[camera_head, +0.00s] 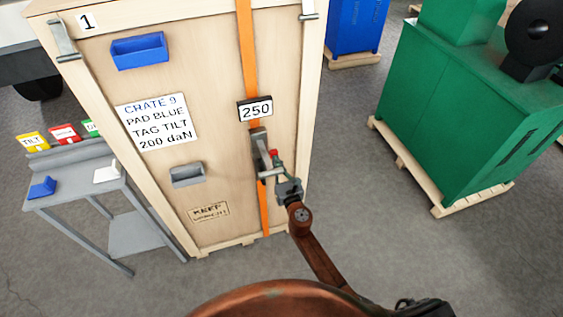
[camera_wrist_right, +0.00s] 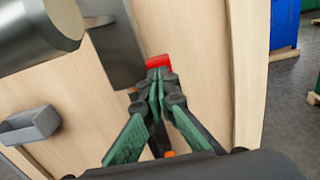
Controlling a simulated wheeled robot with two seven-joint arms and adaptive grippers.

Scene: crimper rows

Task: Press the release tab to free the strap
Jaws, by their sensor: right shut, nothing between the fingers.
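The orange strap (camera_head: 246,50) runs down the front of the wooden crate (camera_head: 225,150). A grey metal tensioner (camera_head: 259,142) sits on it below a "250" display (camera_head: 254,111). The red release tab (camera_head: 274,153) is at the tensioner's right side. It also shows in the wrist view (camera_wrist_right: 158,61), just beyond my fingertips. My right gripper (camera_head: 281,176) is shut and empty, its fingertips at or very close to the tab; I cannot tell whether they touch. In the wrist view my gripper (camera_wrist_right: 159,76) partly covers the tab. My left gripper is not in view.
The crate carries a blue bin (camera_head: 139,51), a grey bin (camera_head: 187,174) and a label (camera_head: 155,122) reading "CRATE 9 PAD BLUE TAG TILT 200 daN". A grey side table (camera_head: 75,190) with tags stands left. A green machine (camera_head: 450,110) stands right on a pallet. Floor between is clear.

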